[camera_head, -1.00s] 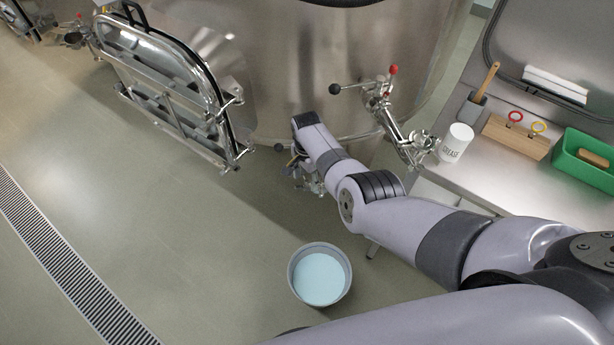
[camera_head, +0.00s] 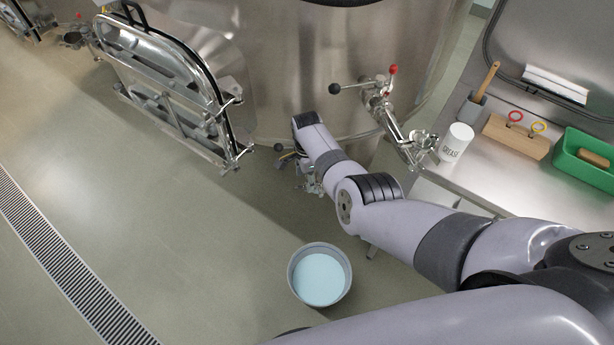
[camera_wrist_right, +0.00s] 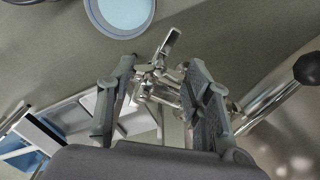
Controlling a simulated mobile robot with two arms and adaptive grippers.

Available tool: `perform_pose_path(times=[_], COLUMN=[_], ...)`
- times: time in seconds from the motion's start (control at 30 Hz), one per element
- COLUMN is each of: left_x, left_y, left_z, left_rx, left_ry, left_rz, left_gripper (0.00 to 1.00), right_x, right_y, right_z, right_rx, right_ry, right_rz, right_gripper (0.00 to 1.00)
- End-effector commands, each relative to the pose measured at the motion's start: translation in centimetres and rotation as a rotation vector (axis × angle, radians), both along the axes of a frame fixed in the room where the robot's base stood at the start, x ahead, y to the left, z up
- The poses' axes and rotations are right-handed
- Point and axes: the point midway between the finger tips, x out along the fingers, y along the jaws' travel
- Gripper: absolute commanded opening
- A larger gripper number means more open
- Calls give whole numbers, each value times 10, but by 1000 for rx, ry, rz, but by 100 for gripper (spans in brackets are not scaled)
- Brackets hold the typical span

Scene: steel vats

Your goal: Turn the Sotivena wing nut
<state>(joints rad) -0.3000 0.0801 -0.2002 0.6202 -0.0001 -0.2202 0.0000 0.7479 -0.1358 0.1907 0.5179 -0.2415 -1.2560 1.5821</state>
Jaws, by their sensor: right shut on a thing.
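In the right wrist view, the two grey fingers of my right gripper (camera_wrist_right: 158,108) are closed about a shiny metal clamp fitting, taken as the wing nut (camera_wrist_right: 155,85). Part of it projects beyond the fingertips. Fingers and gripper body hide much of the grip. In the head view my right gripper (camera_head: 303,168) is low at the front of the steel vat (camera_head: 300,70), mostly hidden behind my wrist. I cannot read any Sotivena label. My left gripper is not in view.
A bucket of pale liquid (camera_head: 320,276) stands on the floor near my forearm. The open vat door (camera_head: 165,85) is at left. A steel bench (camera_head: 490,165) with a grease tub (camera_head: 455,143) is at right.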

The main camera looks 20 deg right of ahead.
Motion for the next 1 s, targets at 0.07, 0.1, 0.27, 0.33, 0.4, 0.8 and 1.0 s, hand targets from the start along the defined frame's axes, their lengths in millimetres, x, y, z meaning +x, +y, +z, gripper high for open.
perform_pose_path(times=[0.07,0.1,0.27,0.33,0.4,0.8,1.0], left_x=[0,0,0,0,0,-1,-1], left_y=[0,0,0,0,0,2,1], left_z=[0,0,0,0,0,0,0], left_rx=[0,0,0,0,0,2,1], left_ry=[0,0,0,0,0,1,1], left_rz=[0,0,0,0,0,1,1], left_gripper=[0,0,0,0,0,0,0], right_x=[-1,-1,0,0,0,0,1], right_y=[1,1,1,1,1,0,1], right_z=[0,0,0,0,0,1,15], right_rx=[2,2,2,2,1,0,0], right_ry=[1,1,1,1,1,-1,-3], right_rz=[1,1,2,2,2,1,2], right_gripper=[18,18,55,60,64,67,67])
